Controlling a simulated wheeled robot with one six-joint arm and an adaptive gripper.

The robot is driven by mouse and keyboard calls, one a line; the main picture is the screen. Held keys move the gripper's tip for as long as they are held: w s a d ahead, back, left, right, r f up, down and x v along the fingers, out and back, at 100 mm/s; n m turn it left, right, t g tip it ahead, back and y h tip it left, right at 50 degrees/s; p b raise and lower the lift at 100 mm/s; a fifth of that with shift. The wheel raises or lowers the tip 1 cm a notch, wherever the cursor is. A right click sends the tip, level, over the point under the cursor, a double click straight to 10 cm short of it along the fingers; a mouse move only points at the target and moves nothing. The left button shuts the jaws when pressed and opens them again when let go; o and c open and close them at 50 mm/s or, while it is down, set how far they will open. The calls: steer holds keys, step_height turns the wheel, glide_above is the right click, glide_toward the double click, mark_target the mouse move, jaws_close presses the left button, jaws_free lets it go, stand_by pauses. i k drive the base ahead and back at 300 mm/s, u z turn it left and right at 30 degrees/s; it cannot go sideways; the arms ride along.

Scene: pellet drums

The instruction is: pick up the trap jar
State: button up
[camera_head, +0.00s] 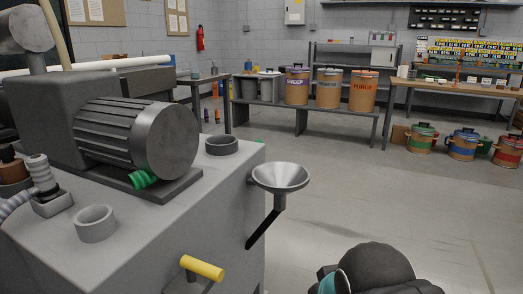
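I cannot make out a thing that is clearly the trap jar. A grey machine (200,215) fills the left and the near foreground, with a dark ribbed motor (140,138) on top. Two short round collars stand on its top, a light grey one (96,224) near the front and a darker one (222,145) at the far corner. A brown piece with a dark top (12,167) is cut off at the left edge. My gripper's fingers are not in view; a dark rounded part of my arm shows at the bottom right.
A metal funnel (281,178) and a yellow handle (202,267) stick out from the machine. Drums stand on a low bench (310,110) at the back, including an orange-labelled drum (363,92). More drums (463,145) stand on the right floor. The middle floor is clear.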

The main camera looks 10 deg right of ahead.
mark_target(194, 68)
steer(key=z, duration=0.95)
steer(key=i, duration=3.5)
steer(key=u, duration=3.25)
steer(key=i, duration=2)
